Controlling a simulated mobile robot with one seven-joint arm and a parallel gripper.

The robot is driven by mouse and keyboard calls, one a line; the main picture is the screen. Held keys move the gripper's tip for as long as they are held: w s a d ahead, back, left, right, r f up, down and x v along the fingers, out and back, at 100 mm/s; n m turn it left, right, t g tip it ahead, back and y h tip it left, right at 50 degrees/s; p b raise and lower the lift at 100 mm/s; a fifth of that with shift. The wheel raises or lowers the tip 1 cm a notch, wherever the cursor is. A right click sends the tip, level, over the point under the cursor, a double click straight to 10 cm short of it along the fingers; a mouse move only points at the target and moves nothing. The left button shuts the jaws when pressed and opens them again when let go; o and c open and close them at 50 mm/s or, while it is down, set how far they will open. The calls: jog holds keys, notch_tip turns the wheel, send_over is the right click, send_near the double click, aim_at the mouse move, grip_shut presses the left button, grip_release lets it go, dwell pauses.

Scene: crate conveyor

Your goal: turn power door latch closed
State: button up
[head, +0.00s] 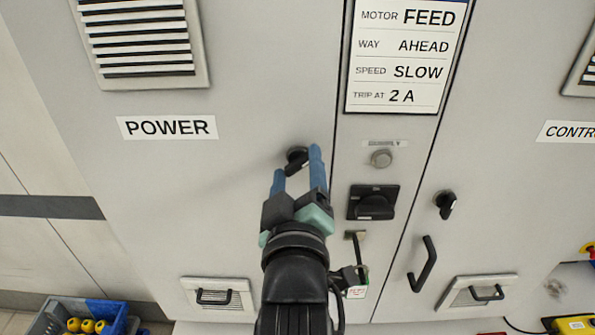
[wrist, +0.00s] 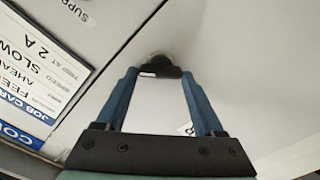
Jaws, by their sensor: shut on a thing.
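The power door latch (head: 297,155) is a small black turn handle on a round base on the grey door (head: 230,200) under the POWER label (head: 167,128). My gripper (head: 297,166) reaches up to it, one blue finger on either side. In the wrist view the latch handle (wrist: 160,71) lies as a dark bar across the gap between the fingertips of my gripper (wrist: 160,77), and the fingers are shut on it. The fingers hide part of the handle in the head view, so its exact angle is hard to tell.
Right of the latch are a round grey button (head: 381,158), a black rotary switch (head: 374,202) and another black latch (head: 445,204) beside a door handle (head: 423,264). A job card (head: 404,60) hangs above. A blue crate (head: 100,311) stands at lower left.

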jog(key=n, duration=0.4)
jog(key=shift+f+n+b, duration=0.15)
jog(key=shift+n+b, duration=0.15)
jog(key=shift+b, duration=0.05)
jog(key=n, duration=0.4)
jog(key=shift+n+b, duration=0.4)
jog(key=o, duration=1.4)
